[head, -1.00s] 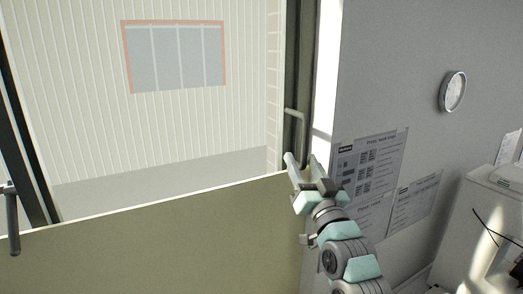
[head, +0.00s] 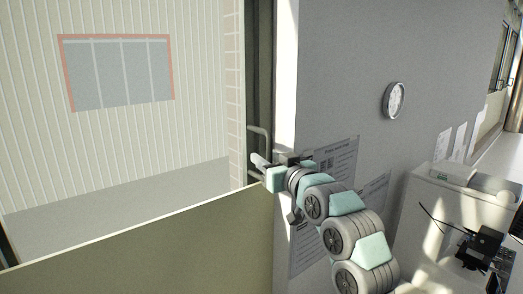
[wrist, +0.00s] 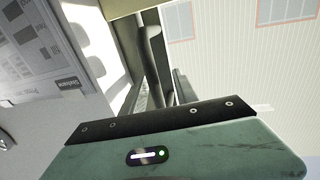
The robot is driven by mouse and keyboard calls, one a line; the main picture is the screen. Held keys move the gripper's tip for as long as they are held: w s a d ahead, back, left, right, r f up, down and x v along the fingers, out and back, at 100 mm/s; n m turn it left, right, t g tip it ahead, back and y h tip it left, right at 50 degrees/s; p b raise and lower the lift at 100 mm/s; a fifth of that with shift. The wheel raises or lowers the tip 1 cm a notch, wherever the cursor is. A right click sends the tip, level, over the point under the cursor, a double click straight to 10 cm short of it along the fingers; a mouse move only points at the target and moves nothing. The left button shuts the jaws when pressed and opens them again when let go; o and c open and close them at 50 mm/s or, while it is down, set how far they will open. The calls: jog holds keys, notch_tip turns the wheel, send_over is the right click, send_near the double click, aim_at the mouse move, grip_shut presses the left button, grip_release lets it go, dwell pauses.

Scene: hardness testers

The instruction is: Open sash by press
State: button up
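The dark frame of the sash (head: 258,80) stands upright at the right side of the window opening in the head view. Its grey bar handle (head: 264,143) is on that frame; the handle also shows at the top middle of the wrist view (wrist: 153,62). My gripper (head: 258,161) is beside the lower end of the handle, pointing left. I cannot tell whether it touches the handle or the frame. In the wrist view my teal gripper body fills the bottom, and its fingers are mostly hidden, so their gap is unclear.
An olive panel (head: 170,245) lies below the opening. A grey wall with posted papers (head: 335,155) and a round clock (head: 394,99) is to the right. A white cabinet (head: 420,215) and dark equipment (head: 485,248) stand at the lower right. A ribbed building shows outside.

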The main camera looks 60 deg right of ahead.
jog(key=shift+p+x, duration=0.3)
jog(key=shift+x, duration=1.05)
jog(key=shift+c, duration=0.3)
jog(key=c, duration=0.6)
grip_shut()
jog(key=shift+w+f, duration=0.1)
jog(key=shift+f, duration=0.05)
